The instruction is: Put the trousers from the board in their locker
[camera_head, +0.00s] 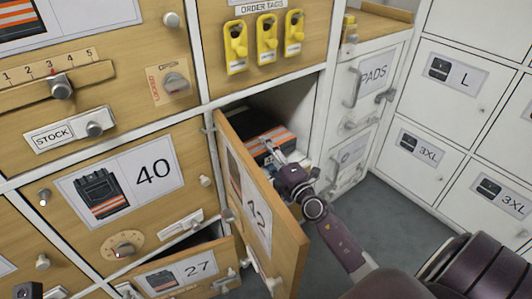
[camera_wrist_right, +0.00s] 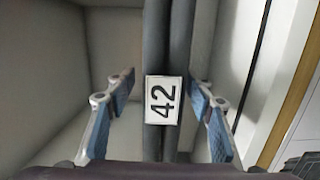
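The folded dark trousers (camera_head: 268,137) with orange and pale stripes are inside the locker behind the open wooden door (camera_head: 262,222) marked 42. In the right wrist view, a dark grey folded piece of the trousers (camera_wrist_right: 180,60) bears a white 42 tag (camera_wrist_right: 163,100). My right gripper (camera_head: 278,155) reaches into this locker at the trousers. In the wrist view, its two blue-padded fingers (camera_wrist_right: 163,112) stand apart on either side of the tagged piece, with visible gaps. Part of the trousers is hidden by the door and gripper.
The door stands close on the left of my right arm. Locker 40 (camera_head: 125,185) is shut; locker 27 (camera_head: 185,272) is partly open below it. Yellow order tags (camera_head: 266,40) hang above. A PADS cabinet (camera_head: 372,75) and white lockers (camera_head: 420,155) stand right. Grey floor is clear between.

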